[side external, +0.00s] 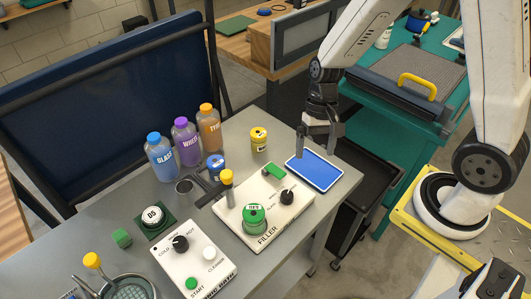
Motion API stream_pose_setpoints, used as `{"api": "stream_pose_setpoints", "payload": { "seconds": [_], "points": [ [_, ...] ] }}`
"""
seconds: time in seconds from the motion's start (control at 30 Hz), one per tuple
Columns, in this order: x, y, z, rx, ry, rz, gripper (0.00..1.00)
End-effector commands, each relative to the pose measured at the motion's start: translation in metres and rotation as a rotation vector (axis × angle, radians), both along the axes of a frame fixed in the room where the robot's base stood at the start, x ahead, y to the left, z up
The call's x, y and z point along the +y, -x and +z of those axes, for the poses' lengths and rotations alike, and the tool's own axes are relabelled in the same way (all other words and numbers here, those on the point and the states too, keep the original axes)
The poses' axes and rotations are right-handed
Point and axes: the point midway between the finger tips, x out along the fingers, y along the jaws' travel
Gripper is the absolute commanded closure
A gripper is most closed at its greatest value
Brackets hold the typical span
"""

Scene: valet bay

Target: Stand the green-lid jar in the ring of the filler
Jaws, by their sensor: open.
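The filler (245,238) is a white box on the grey bench, marked FILLER, with a black knob (287,197). A round green piece (255,226) with a white-labelled top sits on the filler near its lettering. It may be the green-lid jar in a ring, but it is too small to tell jar, ring or button apart. No other green-lidded jar is clear. My gripper (317,149) points down, open and empty, over the blue tray (314,171), to the right of and behind the filler. It is apart from the green piece.
A yellow-lid jar (258,140) and a blue-lid jar (215,166) stand behind the filler. Bottles (185,143) stand at the back left. A yellow-capped post (228,186) and green block (274,171) are at the filler. A white control box (206,264) is at front left.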

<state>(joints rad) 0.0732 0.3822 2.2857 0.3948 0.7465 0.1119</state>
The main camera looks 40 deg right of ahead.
Motion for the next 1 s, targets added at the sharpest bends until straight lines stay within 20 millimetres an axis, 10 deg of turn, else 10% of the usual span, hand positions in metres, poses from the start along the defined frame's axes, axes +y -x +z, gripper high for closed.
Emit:
{"api": "stream_pose_setpoints", "payload": {
  "seconds": [0.47,1.0],
  "points": [
    [-0.024,0.008,0.044,-0.452,0.258,0.433,0.00],
    [-0.025,0.008,0.049,-0.502,0.283,0.484,0.00]
  ]
}}
